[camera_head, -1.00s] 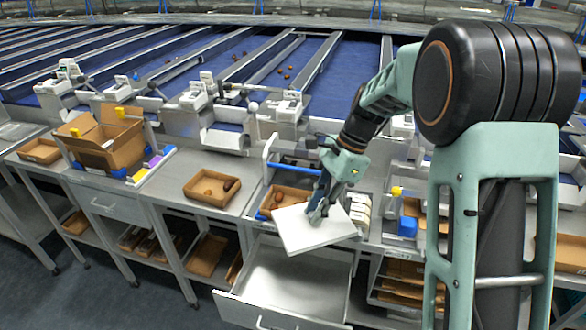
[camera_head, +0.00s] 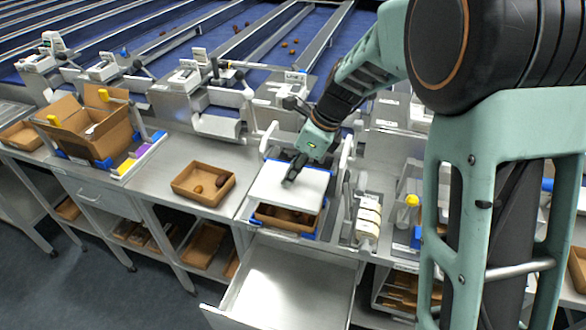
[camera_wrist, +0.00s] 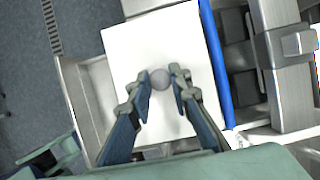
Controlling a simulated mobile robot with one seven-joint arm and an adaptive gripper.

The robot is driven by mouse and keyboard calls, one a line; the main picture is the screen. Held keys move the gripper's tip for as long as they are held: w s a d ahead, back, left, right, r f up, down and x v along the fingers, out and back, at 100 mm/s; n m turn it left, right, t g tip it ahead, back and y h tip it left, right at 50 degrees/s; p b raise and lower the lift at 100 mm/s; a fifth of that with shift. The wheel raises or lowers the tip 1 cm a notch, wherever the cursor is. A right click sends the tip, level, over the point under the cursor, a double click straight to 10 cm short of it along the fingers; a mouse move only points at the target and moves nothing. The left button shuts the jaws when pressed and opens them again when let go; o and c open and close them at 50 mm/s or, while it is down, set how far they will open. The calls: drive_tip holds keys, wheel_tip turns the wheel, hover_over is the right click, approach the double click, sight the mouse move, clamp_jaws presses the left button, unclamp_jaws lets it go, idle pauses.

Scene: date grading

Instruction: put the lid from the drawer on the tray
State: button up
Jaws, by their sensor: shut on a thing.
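The white square lid (camera_head: 272,184) is over the back part of the brown tray (camera_head: 283,226) in the head view. Dates show in the tray's uncovered front strip. My gripper (camera_head: 290,180) is shut on the lid's knob, which shows as a round grey knob (camera_wrist: 159,79) between the fingertips in the wrist view. The lid looks nearly level; I cannot tell whether it touches the tray rim. The drawer (camera_head: 290,285) below is pulled open and empty.
Another brown tray (camera_head: 203,184) with dates is on the bench to the left. An open cardboard box (camera_head: 92,130) is farther left. A rack of pale rolls (camera_head: 367,222) and a yellow-capped bottle (camera_head: 411,212) stand to the right. Upright metal posts flank the tray.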

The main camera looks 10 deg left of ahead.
sight(296, 184)
wheel_tip(296, 184, down, 4)
drive_tip(key=b, duration=0.4)
drive_tip(key=shift+f, duration=0.95)
drive_tip(key=shift+f, duration=0.75)
idle(1.6)
drive_tip(key=o, duration=1.1)
drive_tip(key=shift+c, duration=0.2)
drive_tip(key=shift+o, duration=0.3)
drive_tip(key=o, duration=0.3)
drive_tip(key=shift+r, duration=0.1)
